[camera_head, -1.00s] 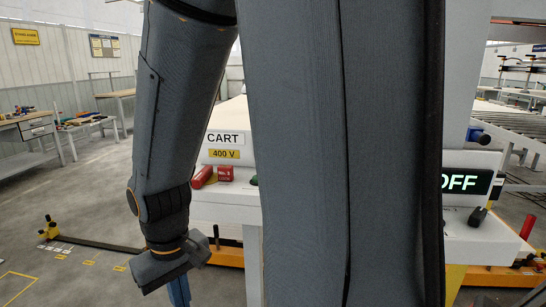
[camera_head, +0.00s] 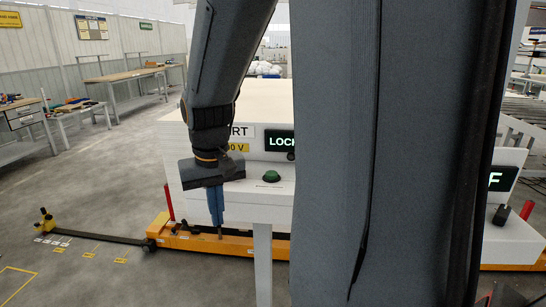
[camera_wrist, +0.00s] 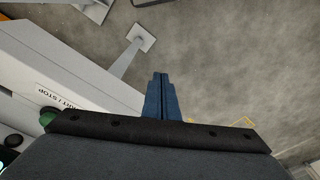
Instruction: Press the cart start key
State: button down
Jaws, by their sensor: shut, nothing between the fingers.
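The green domed key (camera_head: 271,177) stands on the ledge of the white cart (camera_head: 250,100), beneath a dark display (camera_head: 280,142) reading "LOCK", its end hidden by my column. In the wrist view the green key (camera_wrist: 47,117) shows at the left, partly behind my gripper's body, near a label (camera_wrist: 58,96) ending in "STOP". My gripper (camera_head: 219,228) is shut and empty, with its blue fingers pointing down in front of the cart, left of the green key and apart from it. The fingers (camera_wrist: 161,80) also show in the wrist view, over the floor.
An orange base (camera_head: 200,243) runs under the cart, with a red post (camera_head: 169,202) at its left. A dark floor bar (camera_head: 100,238) lies to the left. The floor at left front is clear.

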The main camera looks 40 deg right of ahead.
jog(key=d+r+m+t+h+p, duration=0.1)
jog(key=d+r+m+p, duration=0.2)
jog(key=d+r, duration=1.5)
jog(key=r+m, duration=0.1)
jog(key=m, duration=0.2)
jog(key=shift+w+r+h, duration=0.15)
jog(key=shift+r+h, duration=0.1)
jog(key=shift+h, duration=0.15)
jog(key=p, duration=0.3)
send_over(273, 172)
jog(key=f, duration=1.2)
jog(key=shift+s+a+f, duration=0.1)
jog(key=shift+s+a, duration=0.25)
jog(key=shift+s, duration=0.05)
jog(key=shift+f, duration=0.75)
jog(key=shift+f, duration=0.1)
